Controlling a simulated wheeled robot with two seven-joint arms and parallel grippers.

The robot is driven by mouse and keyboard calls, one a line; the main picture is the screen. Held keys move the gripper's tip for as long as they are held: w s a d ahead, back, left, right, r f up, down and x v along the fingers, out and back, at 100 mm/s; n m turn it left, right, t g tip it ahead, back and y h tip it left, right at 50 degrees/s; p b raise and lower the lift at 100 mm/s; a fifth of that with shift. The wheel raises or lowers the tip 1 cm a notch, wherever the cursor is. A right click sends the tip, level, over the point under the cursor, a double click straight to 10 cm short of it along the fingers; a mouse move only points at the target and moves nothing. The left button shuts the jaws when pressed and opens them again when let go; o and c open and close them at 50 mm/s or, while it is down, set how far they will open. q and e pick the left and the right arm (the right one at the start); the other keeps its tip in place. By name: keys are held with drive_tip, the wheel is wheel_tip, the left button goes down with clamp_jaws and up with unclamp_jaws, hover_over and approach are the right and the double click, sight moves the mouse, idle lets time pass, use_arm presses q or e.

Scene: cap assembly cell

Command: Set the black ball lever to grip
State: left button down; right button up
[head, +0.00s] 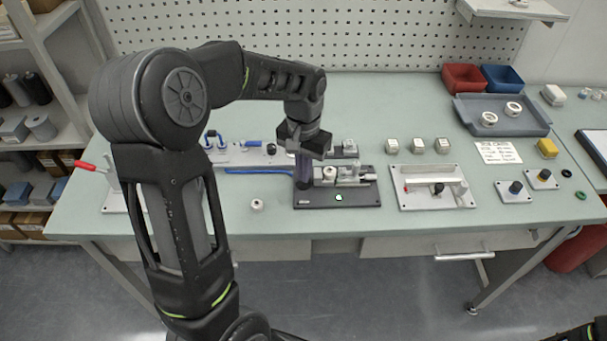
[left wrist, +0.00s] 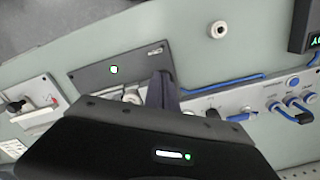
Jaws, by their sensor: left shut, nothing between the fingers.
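My left gripper (head: 303,184) points down over the left part of a dark fixture plate (head: 318,204) with a lit green button (head: 339,197). Its fingers are shut and empty; in the left wrist view they (left wrist: 163,88) hide part of this fixture. A small black ball (head: 271,149) shows on the pale panel behind and left of the gripper. Another black knob (head: 438,188) sits on the pale plate to the right; it also shows in the left wrist view (left wrist: 15,106). I cannot tell which is the task's lever, and no grip marking is readable.
A white ring-shaped part (head: 257,205) lies left of the dark plate. A blue hose (head: 255,171) runs behind it. Several pale blocks (head: 391,146) stand toward the back. A grey tray (head: 535,124) is at the back right. The front table strip is mostly clear.

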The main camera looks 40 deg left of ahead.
use_arm(q)
drive_tip(key=shift+s+d, duration=0.45)
drive_tip(key=shift+s, duration=0.1)
wheel_tip(320, 180, up, 7)
drive_tip(key=p, duration=0.5)
idle(0.6)
